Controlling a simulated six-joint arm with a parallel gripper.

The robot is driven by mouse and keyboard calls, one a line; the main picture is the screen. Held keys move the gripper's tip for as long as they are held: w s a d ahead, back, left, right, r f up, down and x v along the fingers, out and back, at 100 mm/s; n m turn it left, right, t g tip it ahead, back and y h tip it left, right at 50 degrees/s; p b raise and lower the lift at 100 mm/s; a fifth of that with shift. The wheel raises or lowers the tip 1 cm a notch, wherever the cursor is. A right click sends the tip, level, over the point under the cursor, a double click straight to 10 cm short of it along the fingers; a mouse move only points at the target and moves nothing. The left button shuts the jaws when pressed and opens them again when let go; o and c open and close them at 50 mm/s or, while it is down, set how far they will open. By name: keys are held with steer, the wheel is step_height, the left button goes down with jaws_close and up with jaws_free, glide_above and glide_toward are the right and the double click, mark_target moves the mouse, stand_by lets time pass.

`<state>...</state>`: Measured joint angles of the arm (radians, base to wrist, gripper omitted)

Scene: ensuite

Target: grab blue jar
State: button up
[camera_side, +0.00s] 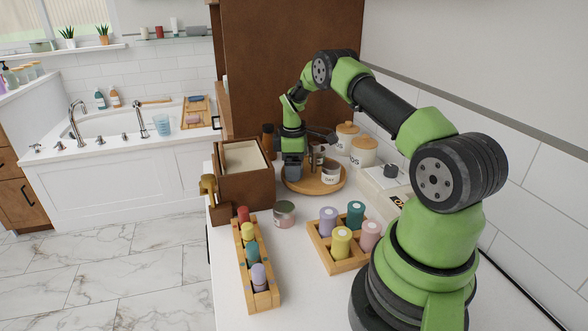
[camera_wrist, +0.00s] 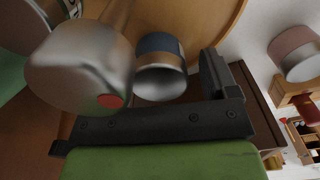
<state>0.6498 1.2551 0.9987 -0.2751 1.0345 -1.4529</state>
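The blue jar (camera_wrist: 161,68), with a dark blue band and a silvery end, is in the wrist view beside the inner face of my right-hand finger. A gap shows between that dark finger and the jar. My gripper (camera_side: 293,170) points down over the round wooden tray (camera_side: 326,189) in the side view; it also spans the lower wrist view (camera_wrist: 150,103). It looks open. The other finger is hidden behind a large silvery object (camera_wrist: 80,65) with a red dot. In the side view I cannot clearly separate the blue jar from the gripper.
A white jar (camera_side: 331,173) stands on the tray, close right of my gripper. Lidded canisters (camera_side: 363,152) stand behind it. A brown box (camera_side: 245,188) is close on the left. A pink-labelled tin (camera_side: 284,214) and two wooden racks (camera_side: 271,298) (camera_side: 348,265) stand nearer the camera.

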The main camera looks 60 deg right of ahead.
steer(key=c, duration=0.9)
steer(key=shift+c, duration=0.2)
steer(key=shift+r, duration=0.15)
